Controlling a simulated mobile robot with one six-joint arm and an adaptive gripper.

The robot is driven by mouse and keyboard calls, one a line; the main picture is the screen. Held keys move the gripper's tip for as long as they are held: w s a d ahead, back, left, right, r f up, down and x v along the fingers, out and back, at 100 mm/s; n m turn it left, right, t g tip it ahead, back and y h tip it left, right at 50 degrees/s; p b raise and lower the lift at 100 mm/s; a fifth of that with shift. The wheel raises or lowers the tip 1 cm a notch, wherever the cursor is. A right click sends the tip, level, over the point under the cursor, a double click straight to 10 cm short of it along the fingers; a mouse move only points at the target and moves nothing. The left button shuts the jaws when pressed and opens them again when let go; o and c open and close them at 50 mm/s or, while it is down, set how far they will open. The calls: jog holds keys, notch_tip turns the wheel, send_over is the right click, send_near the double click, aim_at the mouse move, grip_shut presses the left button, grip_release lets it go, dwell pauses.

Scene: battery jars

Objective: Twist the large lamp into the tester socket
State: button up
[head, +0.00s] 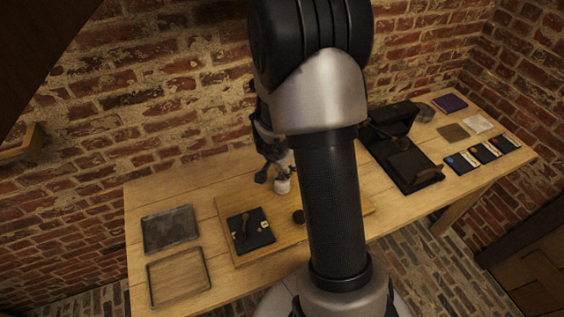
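My gripper (276,172) hangs low over the wooden board (226,203) on the table, left of my arm's thick link. A small whitish, rounded object (282,187) is directly under or between its fingers. I cannot tell whether it is the large lamp, the tester socket or both together. The fingers look spread around its top, but contact and grip are too small to make out. A small dark round piece (298,216) sits on the board nearer the front, beside my arm link. My arm hides the middle of the board.
A black plate with a lever (250,232) is on the board's left end. A dark metal tray (170,230) and a wooden tray (178,276) lie further left. A black apparatus (408,165) and several dark cards (482,152) are at right. A brick wall stands behind.

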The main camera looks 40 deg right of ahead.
jog(key=shift+m+g+h+p, duration=0.4)
jog(key=shift+m+g+p, duration=0.2)
jog(key=shift+m+p, duration=1.1)
jog(key=shift+m+g+p, duration=0.7)
jog(key=shift+m+p, duration=0.7)
jog(key=shift+p, duration=1.65)
jog(key=shift+f, duration=0.1)
jog(key=shift+w+m+g+p, duration=0.1)
jog(key=shift+m+g+p, duration=0.4)
jog(key=shift+m+p, duration=1.1)
jog(key=shift+m+g+p, duration=0.7)
jog(key=shift+m+p, duration=0.4)
jog(key=shift+p, duration=1.9)
jog(key=shift+m+g+p, duration=0.3)
jog(key=shift+m+p, duration=0.1)
jog(key=shift+m, duration=0.2)
